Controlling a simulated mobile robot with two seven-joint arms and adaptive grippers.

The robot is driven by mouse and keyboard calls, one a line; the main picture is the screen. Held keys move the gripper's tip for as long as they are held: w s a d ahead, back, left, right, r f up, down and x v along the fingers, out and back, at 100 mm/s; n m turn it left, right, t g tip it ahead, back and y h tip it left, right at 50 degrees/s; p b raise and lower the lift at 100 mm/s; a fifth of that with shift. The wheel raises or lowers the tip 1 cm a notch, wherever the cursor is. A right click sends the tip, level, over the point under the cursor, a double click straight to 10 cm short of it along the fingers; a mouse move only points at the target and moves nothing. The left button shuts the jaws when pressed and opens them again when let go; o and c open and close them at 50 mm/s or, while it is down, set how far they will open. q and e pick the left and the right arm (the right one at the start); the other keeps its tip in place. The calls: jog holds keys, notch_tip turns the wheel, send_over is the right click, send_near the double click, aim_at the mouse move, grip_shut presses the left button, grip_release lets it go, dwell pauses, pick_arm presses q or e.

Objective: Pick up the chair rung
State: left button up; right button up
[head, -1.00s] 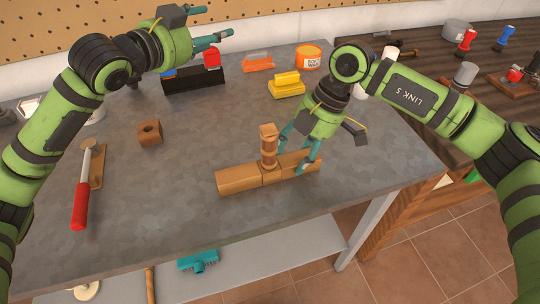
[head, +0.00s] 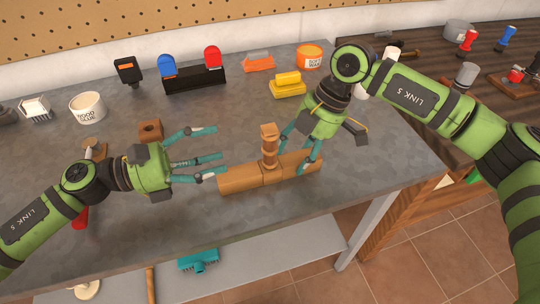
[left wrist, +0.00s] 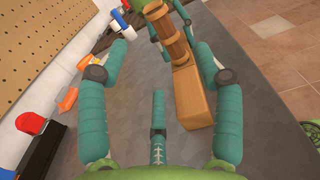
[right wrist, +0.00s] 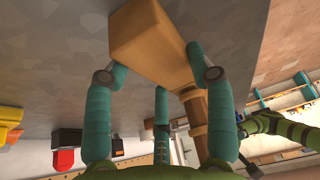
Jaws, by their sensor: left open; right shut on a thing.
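The chair rung (head: 269,147) is a turned wooden piece standing upright at the middle of a long wooden block (head: 240,181) on the grey bench. It also shows in the left wrist view (left wrist: 172,45) and, partly hidden by a finger, in the right wrist view (right wrist: 193,115). My right gripper (head: 299,156) is shut on the block's right end, beside the rung. My left gripper (head: 213,153) is open and empty, left of the rung, its fingers pointing right near the block's left end.
A small holed wooden cube (head: 150,129) and a wood glue tub (head: 87,107) lie left. The bench's front edge is close to the block.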

aim_at(269, 139)
pick_arm(q)
jog(key=x, duration=1.1)
jog(key=shift+d, duration=0.15)
jog(key=shift+f, duration=0.1)
jog(key=c, duration=1.3)
